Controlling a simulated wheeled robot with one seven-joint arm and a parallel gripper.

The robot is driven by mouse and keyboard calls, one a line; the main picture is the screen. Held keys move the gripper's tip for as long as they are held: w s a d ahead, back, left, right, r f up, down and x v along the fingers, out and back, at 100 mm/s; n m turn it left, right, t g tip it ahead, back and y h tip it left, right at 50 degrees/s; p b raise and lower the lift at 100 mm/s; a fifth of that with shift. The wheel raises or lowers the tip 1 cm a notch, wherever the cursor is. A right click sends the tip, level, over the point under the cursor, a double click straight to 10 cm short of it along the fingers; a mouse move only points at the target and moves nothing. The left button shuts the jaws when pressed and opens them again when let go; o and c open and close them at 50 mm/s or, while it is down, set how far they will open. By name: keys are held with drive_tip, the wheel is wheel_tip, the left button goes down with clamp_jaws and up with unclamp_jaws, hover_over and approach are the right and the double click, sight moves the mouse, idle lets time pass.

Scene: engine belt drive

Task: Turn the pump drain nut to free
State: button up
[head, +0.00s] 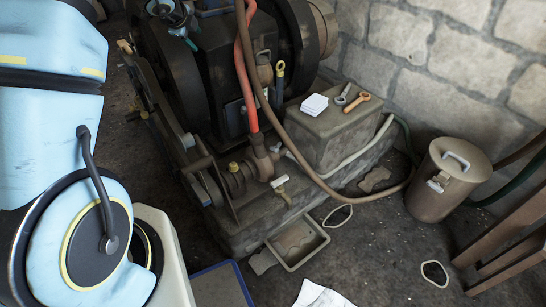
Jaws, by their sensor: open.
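A small tap with a pale handle (280,182) sticks out at the pump's lower right. A red hose (246,80) runs down to the pump from above. My light-blue arm fills the left edge, but I cannot make out my gripper in the head view.
A concrete block (330,135) carries a white pad (314,104), a grey wrench (342,95) and an orange-brown tool (351,103). A shallow tray (322,243) lies on the floor below the pump. A lidded can (449,180) stands at right, near a wooden frame (510,235).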

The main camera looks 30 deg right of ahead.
drive_tip(key=d+f+m+g+h+b, duration=0.1)
drive_tip(key=d+f+m+g+b, duration=0.1)
drive_tip(key=d+f+m, duration=0.55)
drive_tip(key=m+g+y+b, duration=0.6)
drive_tip(key=m+b, duration=0.4)
drive_tip(key=m, duration=0.9)
approach(276, 147)
drive_tip(key=shift+n, duration=0.25)
wheel_tip(276, 147, down, 8)
drive_tip(key=shift+s+a+f+b, duration=0.1)
drive_tip(key=shift+a+f+b, duration=0.05)
drive_tip(key=shift+b, duration=0.6)
clamp_jaws()
